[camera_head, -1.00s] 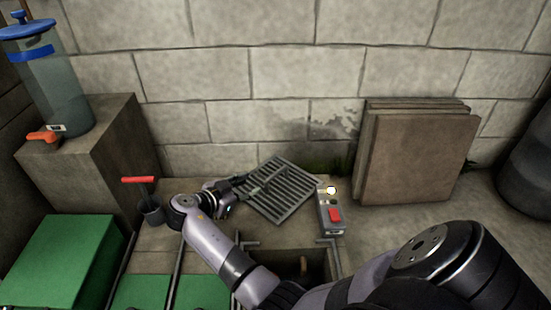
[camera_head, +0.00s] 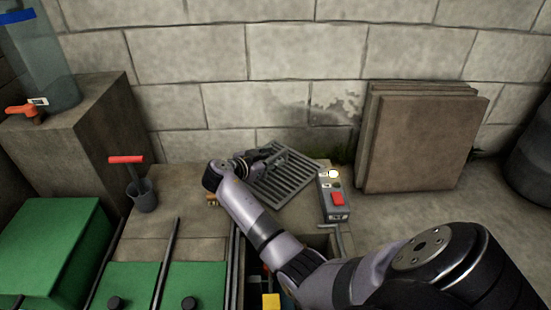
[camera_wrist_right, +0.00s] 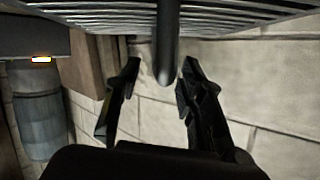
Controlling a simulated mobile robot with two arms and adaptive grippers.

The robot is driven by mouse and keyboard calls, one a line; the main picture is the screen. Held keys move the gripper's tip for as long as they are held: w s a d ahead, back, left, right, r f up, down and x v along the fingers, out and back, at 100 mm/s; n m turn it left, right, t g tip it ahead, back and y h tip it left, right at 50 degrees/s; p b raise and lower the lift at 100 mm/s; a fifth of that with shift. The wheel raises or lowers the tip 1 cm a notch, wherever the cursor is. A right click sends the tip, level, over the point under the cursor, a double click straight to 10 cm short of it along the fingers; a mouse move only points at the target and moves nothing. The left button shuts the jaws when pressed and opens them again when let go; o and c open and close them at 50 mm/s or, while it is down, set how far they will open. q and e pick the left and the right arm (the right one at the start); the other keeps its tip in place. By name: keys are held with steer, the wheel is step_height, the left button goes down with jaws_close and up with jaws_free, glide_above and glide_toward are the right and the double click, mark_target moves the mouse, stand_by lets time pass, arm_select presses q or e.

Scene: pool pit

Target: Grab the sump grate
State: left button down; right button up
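The sump grate (camera_head: 290,184) is a grey slatted metal panel lying on the stone ledge near the wall, beside the pit opening. My right gripper (camera_head: 274,158) is over its upper left part, and the hand hides some of the slats. In the right wrist view, the grate's slats (camera_wrist_right: 240,12) run along the top edge. A dark bar (camera_wrist_right: 168,40) extends from them between the two fingertips of my right gripper (camera_wrist_right: 160,68). The fingers are spread, with visible gaps on both sides of the bar. My left gripper is out of view.
A grey control box (camera_head: 335,196) with a red button stands right of the grate. Stone slabs (camera_head: 420,140) lean on the wall. The open pit (camera_head: 318,243) is in front, with a yellow item (camera_head: 271,301) inside. A red-handled tool (camera_head: 127,160) stands left.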

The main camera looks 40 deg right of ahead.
steer(key=shift+w+d+f, duration=0.1)
steer(key=shift+d, duration=0.2)
steer(key=shift+c, duration=0.5)
jaws_close()
stand_by(0.4)
